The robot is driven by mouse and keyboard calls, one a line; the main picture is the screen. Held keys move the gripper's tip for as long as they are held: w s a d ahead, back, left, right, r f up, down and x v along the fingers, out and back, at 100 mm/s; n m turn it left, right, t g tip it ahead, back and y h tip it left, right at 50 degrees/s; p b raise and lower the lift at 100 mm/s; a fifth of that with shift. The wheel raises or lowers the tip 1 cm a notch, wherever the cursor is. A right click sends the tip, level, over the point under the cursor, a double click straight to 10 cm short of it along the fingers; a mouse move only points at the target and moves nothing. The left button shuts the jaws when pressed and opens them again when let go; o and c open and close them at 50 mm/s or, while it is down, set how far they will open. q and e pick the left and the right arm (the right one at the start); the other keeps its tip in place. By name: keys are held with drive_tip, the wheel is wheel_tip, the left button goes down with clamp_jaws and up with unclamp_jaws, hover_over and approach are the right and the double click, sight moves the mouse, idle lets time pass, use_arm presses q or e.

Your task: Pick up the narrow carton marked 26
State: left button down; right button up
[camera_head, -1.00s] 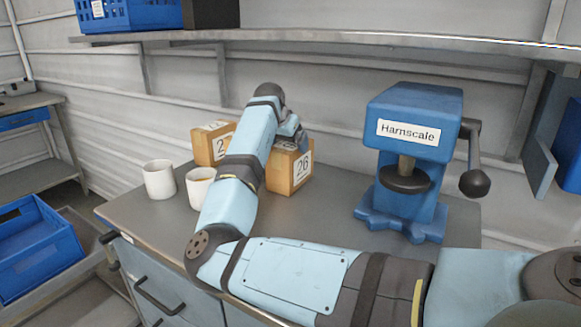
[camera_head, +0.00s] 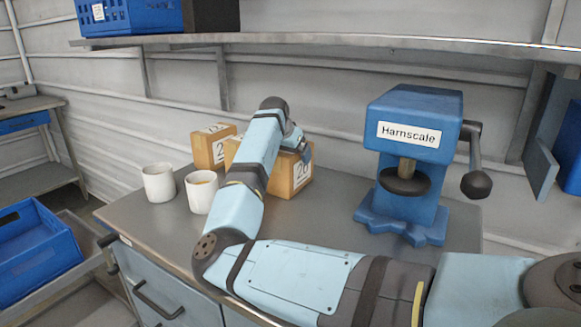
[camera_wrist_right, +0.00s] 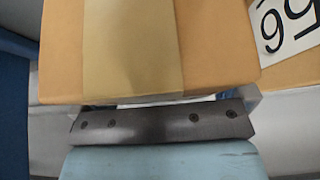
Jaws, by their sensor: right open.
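The carton marked 26 (camera_head: 291,177) is orange-brown with a white label and stands on the grey bench, partly hidden by my right arm. My right gripper (camera_head: 302,149) is open at the top of this carton, its fingers mostly hidden behind the wrist. A second carton (camera_head: 207,151) stands to the left, its label partly readable as a 2. Orange cardboard also shows just left of my arm. In the wrist view a taped carton (camera_wrist_right: 110,50) fills the space close before the gripper (camera_wrist_right: 165,103). A labelled carton face is at the right edge, its number cut off. My left gripper is out of view.
Two white cups (camera_head: 159,183) stand on the bench left of my arm. A blue Harnscale press (camera_head: 410,150) with a side handle stands to the right. A shelf (camera_head: 330,38) runs above. Blue crates (camera_head: 35,245) are at the left.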

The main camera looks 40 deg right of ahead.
drive_tip(key=shift+f+p, duration=0.15)
drive_tip(key=shift+p, duration=0.25)
idle(0.3)
drive_tip(key=c, duration=1)
